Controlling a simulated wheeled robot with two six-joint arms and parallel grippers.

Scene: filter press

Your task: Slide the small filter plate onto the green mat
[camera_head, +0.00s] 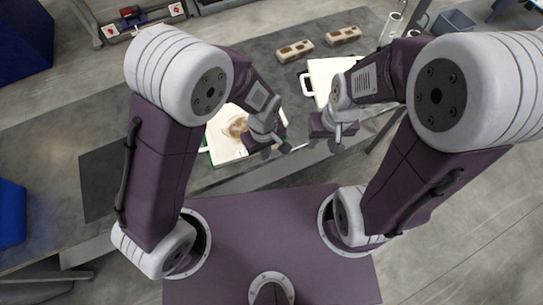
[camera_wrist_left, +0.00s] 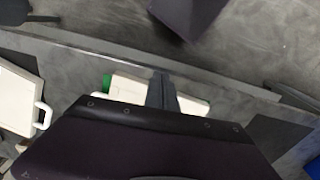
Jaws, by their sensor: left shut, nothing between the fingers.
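A white filter plate (camera_head: 221,142) with a brown stain lies on the green mat (camera_head: 205,141), whose edges show around it; my left arm partly covers it. It shows behind the fingers in the left wrist view (camera_wrist_left: 128,86), with a green corner of the mat (camera_wrist_left: 106,81). A second white plate (camera_head: 325,72) with a handle lies to the right, over something dark; its handle side shows in the left wrist view (camera_wrist_left: 18,95). My left gripper (camera_head: 277,151) is shut and empty at the first plate's near right edge. My right gripper (camera_head: 326,145) is left of its forearm, fingers unclear.
A dark mat (camera_head: 98,182) lies bare on the grey table (camera_head: 62,135) at the left. Two beige blocks with holes (camera_head: 294,50) (camera_head: 343,35) stand at the back. White cylinders (camera_head: 390,27) stand at the back right. The table's front edge runs close below both grippers.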

